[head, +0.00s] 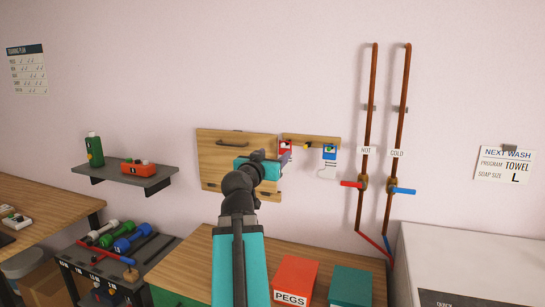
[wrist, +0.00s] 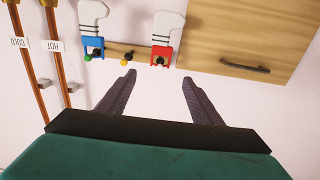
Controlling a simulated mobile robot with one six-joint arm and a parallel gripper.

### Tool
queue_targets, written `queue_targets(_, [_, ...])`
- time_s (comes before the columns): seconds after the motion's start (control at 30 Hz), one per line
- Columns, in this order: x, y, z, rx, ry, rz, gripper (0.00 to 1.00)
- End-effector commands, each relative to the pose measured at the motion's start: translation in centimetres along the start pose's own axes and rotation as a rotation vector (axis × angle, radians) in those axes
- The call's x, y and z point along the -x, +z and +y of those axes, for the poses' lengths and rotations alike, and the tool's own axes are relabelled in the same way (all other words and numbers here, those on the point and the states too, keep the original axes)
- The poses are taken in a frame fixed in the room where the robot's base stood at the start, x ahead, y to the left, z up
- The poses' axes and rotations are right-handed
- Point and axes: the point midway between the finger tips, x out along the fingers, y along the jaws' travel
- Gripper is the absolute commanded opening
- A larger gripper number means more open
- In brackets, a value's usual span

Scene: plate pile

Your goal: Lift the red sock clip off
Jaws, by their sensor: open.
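The red sock clip (head: 286,147) hangs at the left part of a wooden peg rail (head: 315,138) on the wall, partly behind my gripper in the head view. The wrist view is upside down; there the red clip (wrist: 161,59) sits on a dark peg, with a white sock (wrist: 164,27) at it. My gripper (wrist: 159,77) is open and empty, its fingers pointing at the rail. The red clip lies beyond the fingertips, roughly in line with the gap between them. In the head view my gripper (head: 284,158) hides the red clip's sock.
A blue clip (head: 330,152) with a white sock hangs at the rail's right, with a yellow peg (wrist: 125,61) between the clips. A wooden cabinet door (head: 225,145) is left. Copper pipes (head: 368,110) stand right. A red PEGS box (head: 295,278) and teal box (head: 350,286) sit below.

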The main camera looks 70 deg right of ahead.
Motion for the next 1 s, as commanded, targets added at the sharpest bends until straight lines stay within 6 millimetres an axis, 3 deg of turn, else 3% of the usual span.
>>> queue_targets(0.27, [-1.9,-0.1,-0.1,0.001,0.001,-0.002,0.59])
queue_targets(1.0, [-10.2,-0.2,-0.1,0.000,0.000,-0.002,0.59])
